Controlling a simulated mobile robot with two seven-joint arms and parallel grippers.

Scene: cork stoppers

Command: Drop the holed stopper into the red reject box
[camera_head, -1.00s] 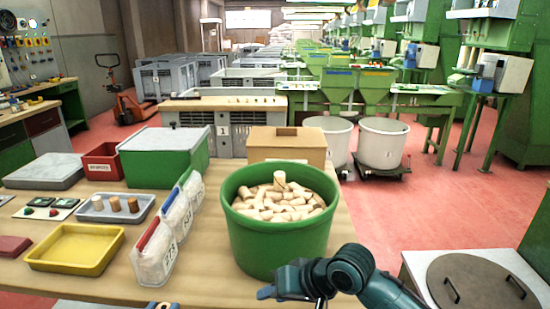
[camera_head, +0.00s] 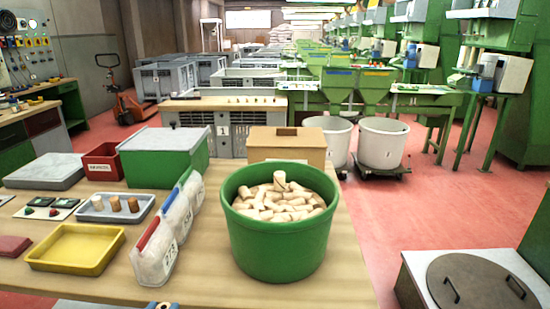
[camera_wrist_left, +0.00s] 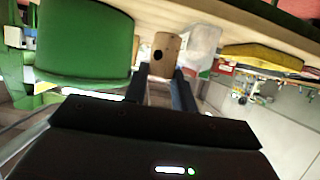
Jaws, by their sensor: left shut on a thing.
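The holed stopper (camera_wrist_left: 166,60) is a tan cork with a dark round hole in its side. My left gripper (camera_wrist_left: 161,74) is shut on it, with a finger on either side, in the left wrist view. In the head view only a small part of what looks like my left gripper (camera_head: 162,305) shows at the bottom edge. The red reject box (camera_head: 103,163) is open-topped, with a pale label, at the back left of the table beside a green box. The held stopper is apart from it. My right gripper is out of view.
A green tub (camera_head: 279,240) full of corks stands at the table's right. Upright clear bags (camera_head: 155,255), a yellow tray (camera_head: 76,248) and a grey tray (camera_head: 115,214) with several stoppers lie before the red box. A cardboard box (camera_head: 287,147) stands behind the tub.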

